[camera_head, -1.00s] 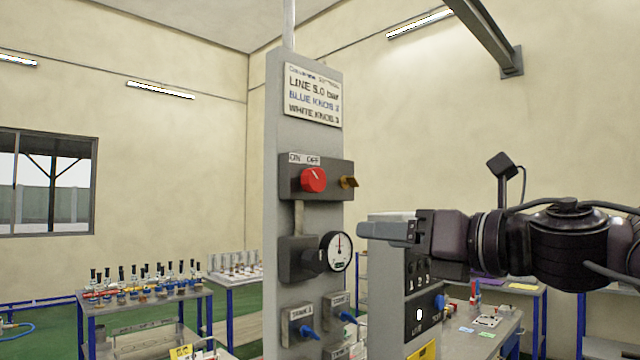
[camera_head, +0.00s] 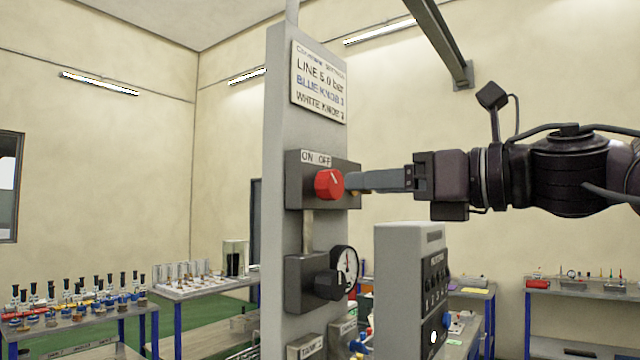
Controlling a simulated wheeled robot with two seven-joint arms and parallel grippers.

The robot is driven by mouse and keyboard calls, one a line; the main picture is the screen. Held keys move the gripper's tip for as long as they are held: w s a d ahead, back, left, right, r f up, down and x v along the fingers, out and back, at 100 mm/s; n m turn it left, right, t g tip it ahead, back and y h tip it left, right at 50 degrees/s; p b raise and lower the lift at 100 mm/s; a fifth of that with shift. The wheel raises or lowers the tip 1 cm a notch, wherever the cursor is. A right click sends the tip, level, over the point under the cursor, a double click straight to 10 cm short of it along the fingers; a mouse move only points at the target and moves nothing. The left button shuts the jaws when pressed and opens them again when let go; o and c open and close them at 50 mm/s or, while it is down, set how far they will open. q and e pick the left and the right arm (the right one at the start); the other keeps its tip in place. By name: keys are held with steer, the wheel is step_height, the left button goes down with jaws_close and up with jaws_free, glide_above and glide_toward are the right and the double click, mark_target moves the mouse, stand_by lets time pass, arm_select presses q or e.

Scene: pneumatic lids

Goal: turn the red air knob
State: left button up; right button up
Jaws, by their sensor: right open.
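The red air knob (camera_head: 329,184) sits on a dark box (camera_head: 300,192) on the grey column, under an "ON OFF" label (camera_head: 316,157). A pale mark shows on the knob's face. My right gripper (camera_head: 352,181) comes in from the right with its fingers level with the knob. Its fingertips are beside the knob's right edge; I cannot tell whether they touch it. The gripper is open, though its fingers overlap in this view. The fingers partly hide a yellow-brown part on the box's right side. My left gripper is not in view.
A round pressure gauge (camera_head: 345,270) sits below the knob. A sign (camera_head: 319,82) is fixed above it. A grey control box (camera_head: 411,290) stands below my right arm. Tables with bottles and tubes (camera_head: 80,300) stand at the left. The space left of the column is open.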

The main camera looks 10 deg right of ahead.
mark_target(337, 185)
steer(key=p+x, duration=0.1)
steer(key=x, duration=0.2)
steer(key=shift+w+a+r+p, duration=0.15)
steer(key=shift+a+r+p, duration=0.05)
steer(key=shift+p, duration=0.2)
steer(key=shift+p+x, duration=0.35)
steer(key=shift+x, duration=0.75)
steer(key=shift+w+a+f, duration=0.15)
steer(key=shift+w, duration=0.05)
steer(key=shift+s, duration=0.1)
steer(key=c, duration=1)
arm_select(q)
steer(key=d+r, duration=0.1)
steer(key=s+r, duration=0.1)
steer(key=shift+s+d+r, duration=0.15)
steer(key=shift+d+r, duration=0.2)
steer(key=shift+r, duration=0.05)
